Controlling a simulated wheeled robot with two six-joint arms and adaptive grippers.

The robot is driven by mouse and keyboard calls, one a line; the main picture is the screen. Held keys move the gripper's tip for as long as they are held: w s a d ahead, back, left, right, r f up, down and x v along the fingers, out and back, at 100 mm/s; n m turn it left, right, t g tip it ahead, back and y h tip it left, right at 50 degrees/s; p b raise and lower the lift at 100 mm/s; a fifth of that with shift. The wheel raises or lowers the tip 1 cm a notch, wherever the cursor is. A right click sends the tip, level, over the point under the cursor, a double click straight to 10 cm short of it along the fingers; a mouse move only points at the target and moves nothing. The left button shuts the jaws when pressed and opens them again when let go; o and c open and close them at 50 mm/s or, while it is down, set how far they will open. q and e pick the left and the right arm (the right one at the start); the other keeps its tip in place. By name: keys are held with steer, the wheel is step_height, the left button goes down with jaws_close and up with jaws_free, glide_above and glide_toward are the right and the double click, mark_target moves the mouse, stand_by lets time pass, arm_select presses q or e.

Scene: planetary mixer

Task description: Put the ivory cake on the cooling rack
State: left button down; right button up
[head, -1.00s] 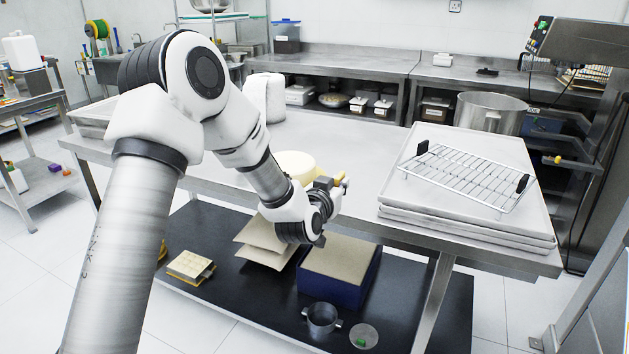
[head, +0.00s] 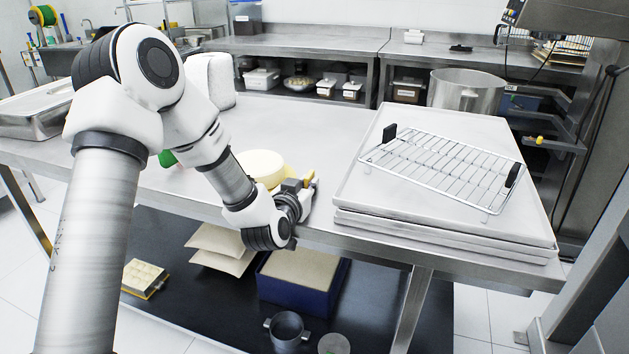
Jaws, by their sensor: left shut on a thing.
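The ivory cake (head: 262,163) is a pale round block near the front edge of the steel table, left of the rack. My forearm and wrist hide its lower part. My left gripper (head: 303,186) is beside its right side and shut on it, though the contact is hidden. Small yellow parts show at the gripper. The cooling rack (head: 445,165), a wire grid with two black end grips, sits slightly askew on the stacked trays to the right and is empty. My right gripper is not in view.
The stacked steel trays (head: 352,203) fill the table's right end. A large pot (head: 466,92) stands behind them. A white container (head: 210,80) stands at the back left. A blue box (head: 303,282) and a small pot (head: 287,331) are on the lower shelf. Mid-table behind the cake is clear.

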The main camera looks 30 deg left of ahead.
arm_select(q)
steer(key=shift+s+r, duration=0.3)
steer(key=shift+r, duration=0.1)
steer(key=shift+f, duration=0.25)
steer(key=c, duration=1.2)
jaws_free()
steer(key=shift+w+f, duration=0.15)
steer(key=shift+w, duration=0.1)
steer(key=shift+s, duration=0.1)
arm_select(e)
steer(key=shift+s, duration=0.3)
